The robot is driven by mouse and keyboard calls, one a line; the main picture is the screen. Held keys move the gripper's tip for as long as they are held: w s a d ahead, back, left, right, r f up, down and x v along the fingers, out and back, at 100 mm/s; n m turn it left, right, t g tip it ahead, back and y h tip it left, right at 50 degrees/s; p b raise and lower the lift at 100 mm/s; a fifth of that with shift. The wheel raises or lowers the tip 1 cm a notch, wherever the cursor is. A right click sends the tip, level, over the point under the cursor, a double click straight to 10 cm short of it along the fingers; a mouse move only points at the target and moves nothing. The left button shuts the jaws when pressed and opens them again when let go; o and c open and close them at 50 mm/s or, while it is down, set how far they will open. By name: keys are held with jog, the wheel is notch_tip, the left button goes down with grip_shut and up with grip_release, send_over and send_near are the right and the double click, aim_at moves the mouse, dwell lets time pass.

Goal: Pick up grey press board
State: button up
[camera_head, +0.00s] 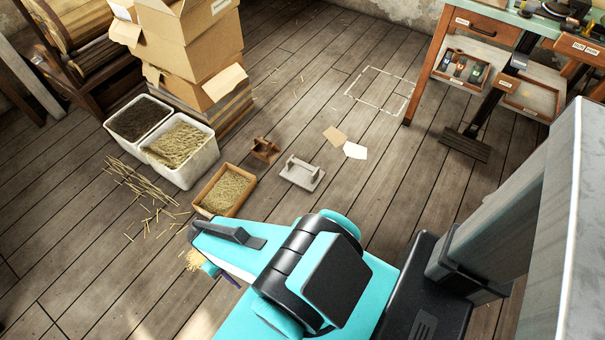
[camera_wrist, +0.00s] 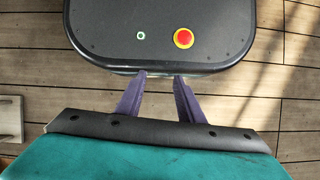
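The grey press board (camera_head: 301,173) lies on the wooden floor near the middle of the head view, with a raised handle bar on top. A pale board edge, probably the same board (camera_wrist: 10,118), shows at the left edge of the wrist view, mostly cut off. My gripper (camera_wrist: 160,76) has two purple fingers with a clear gap between them and nothing held. In the head view my arm hides most of the gripper; a bit of purple finger (camera_head: 232,280) shows below it, nearer to me than the board and left of it.
A brown wooden press board (camera_head: 265,150) and a straw-filled wooden tray (camera_head: 225,190) lie close left of the grey one. White straw bins (camera_head: 180,150) and stacked cardboard boxes (camera_head: 195,50) stand behind. Brown and white cards (camera_head: 355,150) lie right. A workbench (camera_head: 470,20) stands back right.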

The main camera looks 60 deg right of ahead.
jog(key=w+d+f+m+t+y+b, duration=0.1)
jog(key=w+d+f+m+b, duration=0.4)
jog(key=w, duration=0.3)
jog(key=w+d+f+m+t+y+b, duration=0.1)
jog(key=w+d+f+m+b, duration=0.25)
jog(key=d, duration=0.35)
jog(key=w+d+f+m+t+b, duration=0.25)
jog(key=w+d+f+m, duration=0.2)
jog(key=d, duration=0.35)
jog(key=w+d+f+m+t+y+b, duration=0.1)
jog(key=w+d+f+m+b, duration=0.3)
jog(key=d, duration=0.3)
jog(key=s+d+m+t+h+b, duration=0.1)
jog(key=d+m+b, duration=0.3)
jog(key=d, duration=0.9)
jog(key=s+d+f+m+t+h+b, duration=0.1)
jog(key=s+d+m+b, duration=0.2)
jog(key=d+m, duration=0.5)
jog(key=s+d+f+m+t+h+b, duration=0.1)
jog(key=d+m+b, duration=0.4)
jog(key=d, duration=1.5)
jog(key=shift+s+d+m+t, duration=0.15)
jog(key=shift+s+m+t, duration=0.25)
jog(key=shift+s+t, duration=0.25)
jog(key=shift+s+d+r, duration=0.15)
jog(key=shift+s+d, duration=0.15)
